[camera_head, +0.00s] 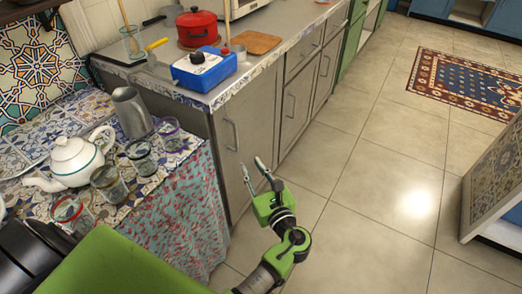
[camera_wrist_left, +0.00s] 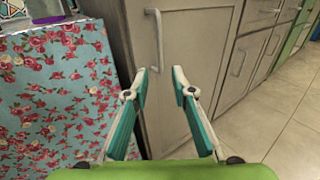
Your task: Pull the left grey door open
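The left grey door (camera_head: 256,127) is shut in the lower cabinet under the counter. Its vertical bar handle (camera_head: 231,134) is on the door's left side. My left gripper (camera_head: 252,164) is open and empty, low in front of this door. In the left wrist view, the two fingers (camera_wrist_left: 160,73) are spread apart. The handle (camera_wrist_left: 155,38) stands beyond the fingertips, upright, roughly in line with the gap between them. Whether the fingers touch the door or handle cannot be told, but they are not around the handle. My right gripper is not in view.
A cloth-covered table (camera_head: 184,213) with a teapot (camera_head: 74,160), jug (camera_head: 132,112) and glasses stands close left of the door. More grey doors with handles (camera_head: 291,107) continue to the right. The counter holds a red pot (camera_head: 198,28) and blue box (camera_head: 204,68). The tiled floor (camera_head: 360,190) is clear.

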